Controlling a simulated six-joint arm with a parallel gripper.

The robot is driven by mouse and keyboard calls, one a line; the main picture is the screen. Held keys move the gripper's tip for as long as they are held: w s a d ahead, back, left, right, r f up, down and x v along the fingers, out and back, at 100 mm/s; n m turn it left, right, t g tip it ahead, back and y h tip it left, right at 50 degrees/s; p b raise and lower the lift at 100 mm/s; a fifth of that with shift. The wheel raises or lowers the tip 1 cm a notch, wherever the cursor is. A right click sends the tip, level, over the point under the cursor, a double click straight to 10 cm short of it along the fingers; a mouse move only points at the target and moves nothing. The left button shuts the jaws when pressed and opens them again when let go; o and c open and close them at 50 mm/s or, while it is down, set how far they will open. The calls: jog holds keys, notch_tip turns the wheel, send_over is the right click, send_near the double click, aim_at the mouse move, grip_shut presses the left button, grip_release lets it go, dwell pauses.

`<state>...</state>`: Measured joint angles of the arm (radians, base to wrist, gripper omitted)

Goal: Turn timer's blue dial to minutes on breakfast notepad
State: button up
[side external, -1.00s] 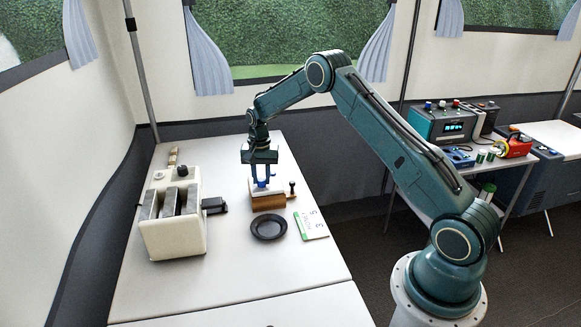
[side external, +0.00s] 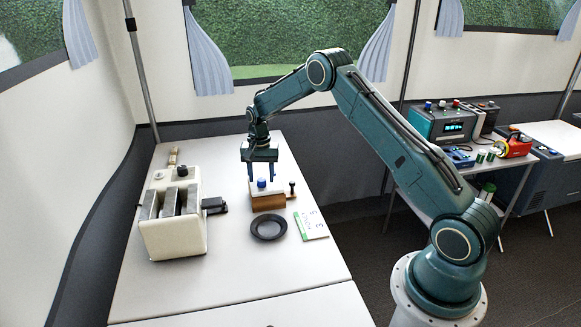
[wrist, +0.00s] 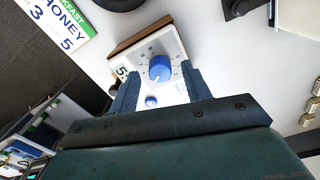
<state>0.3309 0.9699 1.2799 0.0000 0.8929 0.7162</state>
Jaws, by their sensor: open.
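The timer (side external: 268,202) is a wooden box with a white top panel and a blue dial (side external: 262,183) on it. In the wrist view the blue dial (wrist: 160,68) sits among printed marks, with a small blue button (wrist: 151,101) nearby. A small window at the panel's edge shows what looks like a 5, partly cut off. My gripper (side external: 261,179) is open above the panel, with one finger on either side of the dial, apart from it. The breakfast notepad (side external: 311,224) lies to the right; in the wrist view the notepad (wrist: 62,22) reads HONEY, 3 and 5.
A dark round plate (side external: 269,227) lies just in front of the timer. A cream toaster (side external: 173,230) with a dark lever stands to the left. A small dark-knobbed part (side external: 292,188) stands at the timer's right side. The front of the table is clear.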

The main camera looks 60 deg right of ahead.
aim_at(261, 179)
notch_tip(261, 179, up, 13)
dwell(0.6)
jog(key=shift+r, duration=0.15)
jog(key=s+a+r+n+t, duration=0.1)
jog(key=s+a+r+n, duration=0.2)
jog(key=s+a+r, duration=0.4)
jog(key=s+a+r+n+t, duration=0.25)
jog(key=s+a+r, duration=0.25)
jog(key=s+r, duration=0.45)
jog(key=s+a+f+n+t, duration=0.1)
jog(key=s+a+n, duration=0.2)
jog(key=s, duration=0.7)
jog(key=s+a+f+n+t, duration=0.1)
jog(key=s+a+n, duration=0.2)
jog(key=s, duration=0.7)
jog(key=shift+s+a+f, duration=0.15)
jog(key=shift+s+a, duration=0.1)
jog(key=shift+a, duration=0.2)
